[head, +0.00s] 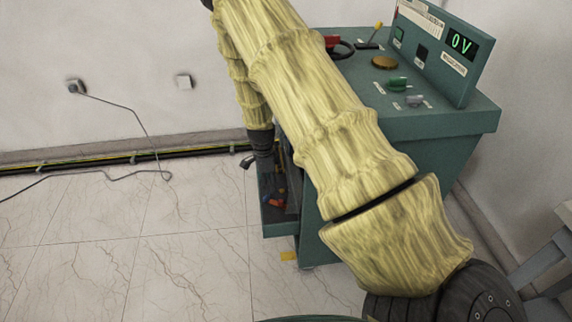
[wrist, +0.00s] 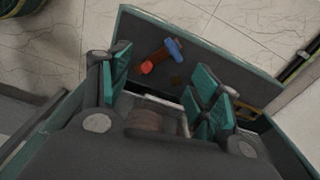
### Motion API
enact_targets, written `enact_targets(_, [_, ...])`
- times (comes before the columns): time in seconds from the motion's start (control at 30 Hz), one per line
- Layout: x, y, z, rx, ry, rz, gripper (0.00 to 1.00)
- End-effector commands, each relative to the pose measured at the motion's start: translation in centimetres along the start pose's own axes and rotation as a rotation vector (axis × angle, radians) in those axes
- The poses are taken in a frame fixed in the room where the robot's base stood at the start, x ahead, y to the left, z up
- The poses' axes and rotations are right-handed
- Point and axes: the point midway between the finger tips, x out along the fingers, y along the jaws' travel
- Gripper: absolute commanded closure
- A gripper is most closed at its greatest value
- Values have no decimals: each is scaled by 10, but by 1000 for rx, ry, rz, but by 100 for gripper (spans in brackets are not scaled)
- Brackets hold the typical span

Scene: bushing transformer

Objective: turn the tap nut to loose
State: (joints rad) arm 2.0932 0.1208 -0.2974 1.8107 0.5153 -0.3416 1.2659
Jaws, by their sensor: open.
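In the wrist view, a small fitting with a red end and a blue end (wrist: 160,56) lies against the dark floor of the teal cabinet. I cannot tell which part of it is the tap nut. A small red and blue thing also shows low at the cabinet's open side in the head view (head: 274,202). My gripper (wrist: 162,76) is open, with teal pads on both sides and nothing between them. The fitting appears in line with the gap, beyond the fingertips. In the head view my arm covers most of the gripper and the cabinet's inside.
A cable runs from a wall socket (head: 75,87) across the tiles. The floor at left is mostly clear.

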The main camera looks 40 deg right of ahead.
Motion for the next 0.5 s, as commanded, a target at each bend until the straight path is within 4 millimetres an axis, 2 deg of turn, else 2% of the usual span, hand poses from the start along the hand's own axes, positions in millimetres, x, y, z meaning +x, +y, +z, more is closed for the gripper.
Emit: enact_targets(0.5, [24,74,-5,-354,80,17,38])
